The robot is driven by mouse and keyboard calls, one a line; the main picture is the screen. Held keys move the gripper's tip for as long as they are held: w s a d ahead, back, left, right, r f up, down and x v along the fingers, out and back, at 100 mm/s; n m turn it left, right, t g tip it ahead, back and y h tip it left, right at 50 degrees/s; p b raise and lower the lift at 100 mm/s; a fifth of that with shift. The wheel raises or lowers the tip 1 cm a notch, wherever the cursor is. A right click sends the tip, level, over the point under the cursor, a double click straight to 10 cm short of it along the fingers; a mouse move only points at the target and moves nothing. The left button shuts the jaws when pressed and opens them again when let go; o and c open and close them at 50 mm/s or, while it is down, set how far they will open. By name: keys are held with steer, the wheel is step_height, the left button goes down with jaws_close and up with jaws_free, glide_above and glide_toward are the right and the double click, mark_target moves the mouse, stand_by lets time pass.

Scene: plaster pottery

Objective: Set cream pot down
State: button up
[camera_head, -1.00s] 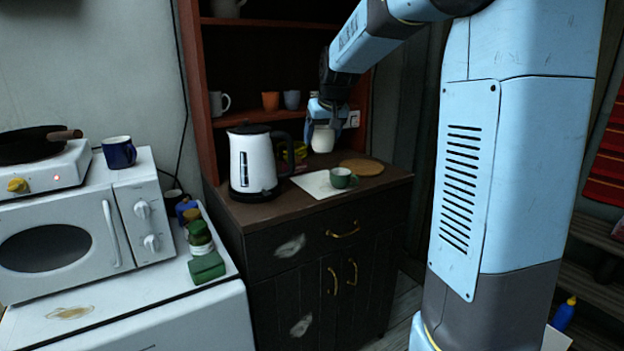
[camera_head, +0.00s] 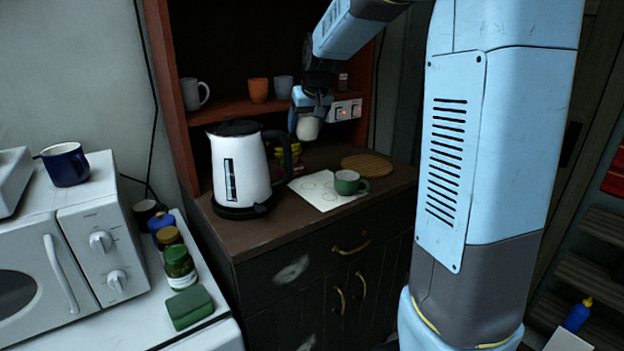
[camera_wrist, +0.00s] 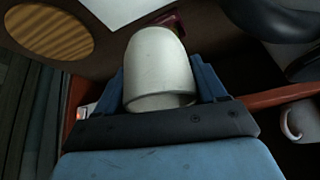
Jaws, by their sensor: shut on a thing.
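The cream pot (camera_head: 308,128) is held by my gripper (camera_head: 308,112) above the back of the dark wooden cabinet top, in front of the shelf unit. In the wrist view the pot (camera_wrist: 156,62) sits between the two blue fingers of my gripper (camera_wrist: 160,85). The gripper is shut on it. The pot appears clear of the cabinet top.
Shelf cups stand behind. A microwave (camera_head: 75,250) is at left.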

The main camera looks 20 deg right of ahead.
step_height(320, 180, down, 11)
steer(key=shift+f, duration=2.35)
steer(key=o, duration=0.8)
